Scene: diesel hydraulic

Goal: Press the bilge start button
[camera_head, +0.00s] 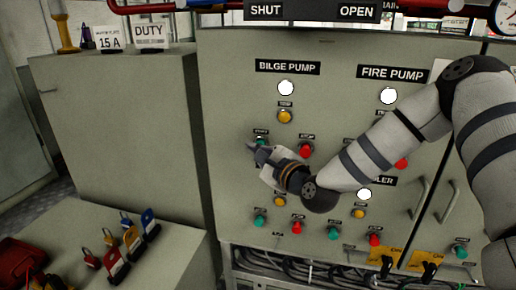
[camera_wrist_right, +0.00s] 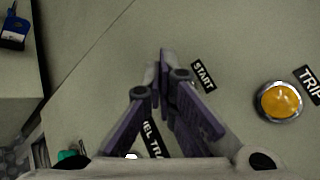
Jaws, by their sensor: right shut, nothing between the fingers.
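The bilge pump group is on the left of the grey panel in the head view, under the BILGE PUMP label (camera_head: 287,67). Its green start button (camera_head: 260,140) shows only in part, with my right gripper (camera_head: 250,147) right at it. The START label (camera_wrist_right: 203,75) lies just right of my closed fingertips (camera_wrist_right: 164,58) in the right wrist view. The fingers hide the button there, so I cannot tell whether they touch it. The right gripper is shut and empty. The red stop button (camera_head: 305,150) is to the right. My left gripper is not in view.
A yellow trip button (camera_head: 285,116) and white lamp (camera_head: 286,88) sit above the start button. More green, red and yellow buttons are below and right. A low grey surface (camera_head: 180,245) with padlocks is at lower left. A grey cabinet (camera_head: 120,130) stands left.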

